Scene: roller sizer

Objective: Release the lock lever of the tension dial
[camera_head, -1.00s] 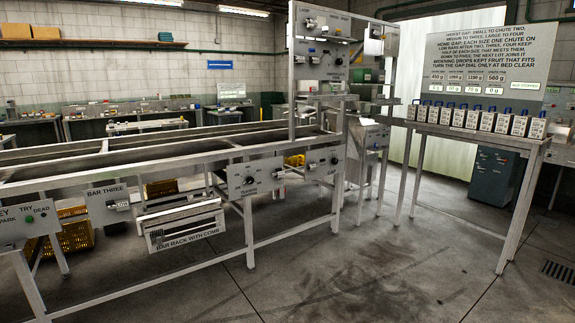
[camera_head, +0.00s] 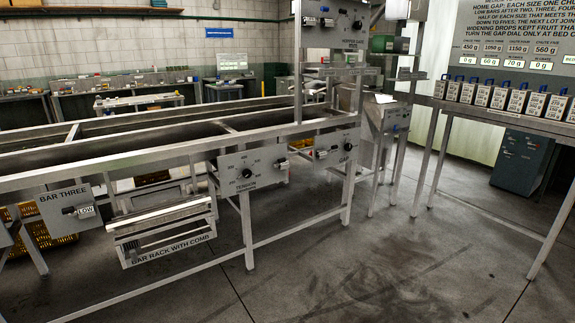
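The tension dial (camera_head: 247,173) is a dark round knob on a grey panel (camera_head: 230,188) on the front of the sizer frame, near the middle of the picture. The word TENSION is printed under it. A small pale lever (camera_head: 281,165) sticks out at the panel's right side, beside the dial. Its exact position, locked or released, is too small to tell. My gripper is not in view.
A second panel with a dark knob (camera_head: 348,146) sits to the right. The BAR THREE panel (camera_head: 72,211) and the bar rack with comb (camera_head: 165,232) are at left. A table with several weights (camera_head: 490,96) stands at right. The floor (camera_head: 340,270) in front is clear.

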